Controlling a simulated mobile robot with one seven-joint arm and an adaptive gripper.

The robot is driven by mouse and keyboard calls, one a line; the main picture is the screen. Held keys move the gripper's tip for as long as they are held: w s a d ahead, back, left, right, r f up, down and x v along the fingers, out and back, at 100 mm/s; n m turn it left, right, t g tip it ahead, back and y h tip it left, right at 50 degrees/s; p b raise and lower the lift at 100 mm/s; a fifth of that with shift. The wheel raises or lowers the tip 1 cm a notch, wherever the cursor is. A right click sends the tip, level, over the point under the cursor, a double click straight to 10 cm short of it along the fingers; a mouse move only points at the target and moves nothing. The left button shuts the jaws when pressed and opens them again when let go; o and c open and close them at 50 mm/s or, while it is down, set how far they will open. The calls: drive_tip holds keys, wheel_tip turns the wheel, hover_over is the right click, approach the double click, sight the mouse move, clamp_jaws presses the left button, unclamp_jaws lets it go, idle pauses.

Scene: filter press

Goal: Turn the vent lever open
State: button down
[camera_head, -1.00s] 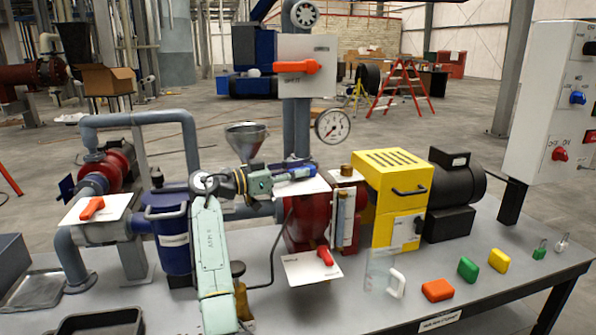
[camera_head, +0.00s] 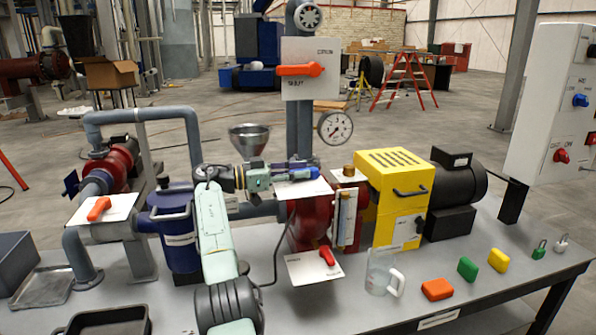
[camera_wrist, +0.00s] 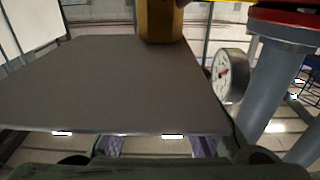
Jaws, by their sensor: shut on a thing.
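A blue lever (camera_head: 315,173) shows at the tip of my gripper, over a small white plate (camera_head: 303,189) on top of the red pump body, left of the yellow housing. Its label is too small to read, so I cannot confirm it is the vent lever. My gripper (camera_head: 295,172) reaches in from the left, roughly level, and is shut on the blue lever. The fingers hide most of the lever; its right end sticks out. In the wrist view the plate (camera_wrist: 110,85) looks dark and fills the middle; the lever is not clear there.
A brass cap (camera_head: 349,170) stands just right of the lever. A pressure gauge (camera_head: 335,127) rises behind. Orange levers sit on the tall panel (camera_head: 300,70) and left plate (camera_head: 99,209). A funnel (camera_head: 249,140) is behind my arm. A clear jug (camera_head: 383,273) stands in front.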

drive_tip(key=shift+d+f, duration=0.1)
drive_tip(key=shift+f, duration=0.05)
drive_tip(key=c, duration=1.8)
unclamp_jaws()
drive_tip(key=o, duration=0.3)
drive_tip(key=shift+s+f+n+t+b, duration=0.15)
drive_tip(key=shift+n+t+b, duration=0.15)
drive_tip(key=shift+t+b, duration=0.25)
drive_tip(key=shift+t+y+b, duration=0.25)
drive_tip(key=shift+y+b, duration=0.05)
